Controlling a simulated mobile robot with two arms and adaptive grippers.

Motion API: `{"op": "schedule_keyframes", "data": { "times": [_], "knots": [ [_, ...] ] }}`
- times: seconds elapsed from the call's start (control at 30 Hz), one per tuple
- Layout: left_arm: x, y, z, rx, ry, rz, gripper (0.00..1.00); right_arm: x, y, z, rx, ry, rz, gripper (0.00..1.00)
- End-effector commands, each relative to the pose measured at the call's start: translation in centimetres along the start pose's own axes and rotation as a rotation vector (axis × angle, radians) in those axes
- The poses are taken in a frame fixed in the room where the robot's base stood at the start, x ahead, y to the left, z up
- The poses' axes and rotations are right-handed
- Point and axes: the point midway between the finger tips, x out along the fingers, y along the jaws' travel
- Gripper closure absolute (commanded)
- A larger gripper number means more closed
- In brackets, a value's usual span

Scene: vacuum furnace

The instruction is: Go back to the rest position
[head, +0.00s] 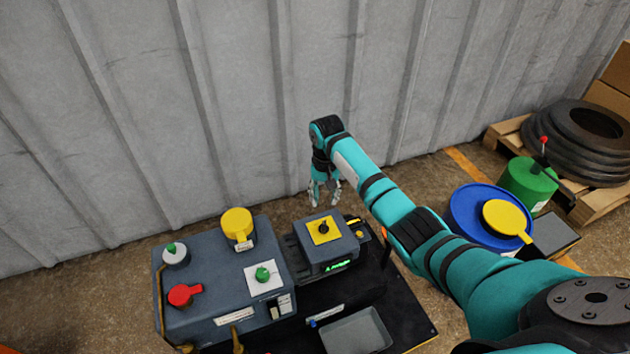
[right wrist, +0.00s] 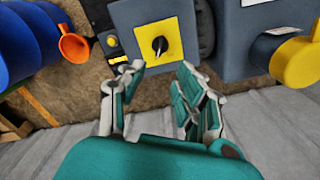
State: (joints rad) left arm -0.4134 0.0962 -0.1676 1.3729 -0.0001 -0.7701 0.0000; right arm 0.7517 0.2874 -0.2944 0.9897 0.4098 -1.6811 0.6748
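My right arm reaches from the lower right across the head view. Its gripper (head: 325,192) points down behind the small grey control box (head: 318,258) with a black knob on a yellow plate. In the right wrist view the gripper (right wrist: 163,85) has its fingers spread apart, with nothing between them. The yellow plate (right wrist: 178,32) with the black knob lies beyond the fingertips there, and the fingers look apart from it. My left gripper is in neither view.
The larger grey furnace unit (head: 205,300) carries a yellow cap (head: 237,223), a red handle (head: 184,294) and a green knob (head: 263,274). A grey tray (head: 357,332) sits in front. A blue drum (head: 470,222) and tyres (head: 590,140) stand right. A corrugated wall (head: 240,90) rises behind.

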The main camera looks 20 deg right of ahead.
Motion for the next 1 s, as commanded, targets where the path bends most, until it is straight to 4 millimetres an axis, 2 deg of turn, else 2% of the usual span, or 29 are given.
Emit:
{"op": "schedule_keyframes", "data": {
  "times": [0.23, 0.37, 0.5, 0.67, 0.8, 0.9, 1.0],
  "knots": [
    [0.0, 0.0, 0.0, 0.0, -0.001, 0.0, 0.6, 0.5, 0.0, 0.5, -0.014, 0.001, 0.0, 0.66],
    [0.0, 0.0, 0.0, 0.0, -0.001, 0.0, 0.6, 2.6, -0.1, 3.1, -0.098, 0.013, -0.003, 0.66],
    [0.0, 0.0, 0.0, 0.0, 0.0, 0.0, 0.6, 5.7, 0.3, 8.6, -0.257, 0.047, -0.022, 0.66],
    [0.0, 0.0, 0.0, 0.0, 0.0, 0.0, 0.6, 7.4, 1.7, 15.6, -0.429, 0.096, -0.053, 0.66],
    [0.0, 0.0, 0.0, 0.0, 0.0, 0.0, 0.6, 7.2, 3.8, 21.6, -0.551, 0.147, -0.081, 0.66],
    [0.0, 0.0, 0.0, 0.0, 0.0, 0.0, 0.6, 6.2, 5.4, 25.0, -0.615, 0.181, -0.093, 0.66],
    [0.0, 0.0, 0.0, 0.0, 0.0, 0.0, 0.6, 5.0, 6.8, 27.2, -0.656, 0.21, -0.098, 0.66]
  ]
}}
